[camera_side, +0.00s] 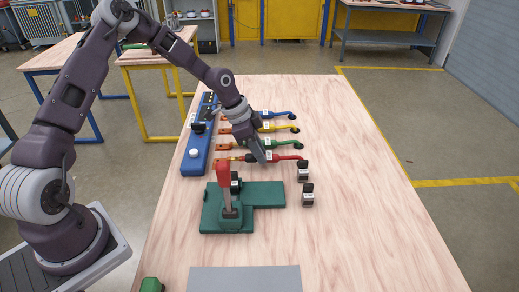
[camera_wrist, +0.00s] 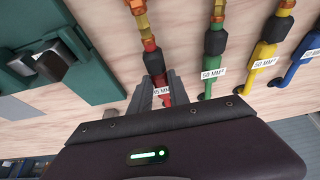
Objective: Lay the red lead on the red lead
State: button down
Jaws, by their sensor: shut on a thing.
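A red lead (camera_side: 287,157) lies on the wooden table as the nearest of a row of coloured leads. It also shows in the wrist view (camera_wrist: 159,80), with a black sleeve, a white label and copper-coloured parts toward the top. My gripper (camera_side: 262,160) is down at table level over the lead's middle, near its black sleeve. In the wrist view my gripper (camera_wrist: 158,88) has a finger on each side of the red part, shut on it. The fingers hide part of the lead. I cannot make out a separate second red lead.
Green (camera_side: 284,142), yellow (camera_side: 280,127) and blue (camera_side: 281,114) leads lie parallel beyond. A blue rail (camera_side: 196,155) runs along their left ends. A green fixture with a red lever (camera_side: 223,174) stands close in front. Two small black blocks sit at its right. The table's right side is clear.

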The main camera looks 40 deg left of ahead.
jog(key=shift+f, duration=0.55)
jog(key=c, duration=1.2)
grip_release()
jog(key=shift+o, duration=0.2)
jog(key=v, duration=0.7)
